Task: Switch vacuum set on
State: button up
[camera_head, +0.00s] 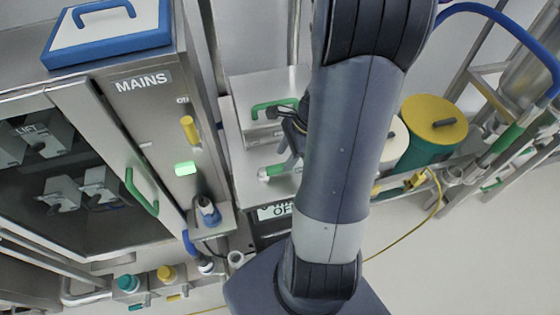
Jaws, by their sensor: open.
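My gripper (291,140) is open. It is dark and partly hidden behind my own arm, in front of a steel box (245,95) with a green handle (272,108). A small grey lever with a green end (270,172) sticks out just below the gripper; I cannot tell whether they touch. I cannot tell for certain which part is the vacuum set's switch.
A steel cabinet (150,110) marked MAINS stands left, with a yellow handle (189,129), a lit green lamp (185,168) and a green door handle (141,193). A green drum with a yellow lid (432,112) stands right. A yellow cable (408,238) crosses the open floor.

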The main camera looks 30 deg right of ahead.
aim_at(279, 166)
jog(key=shift+x, duration=1.85)
jog(key=shift+c, duration=0.3)
grip_shut()
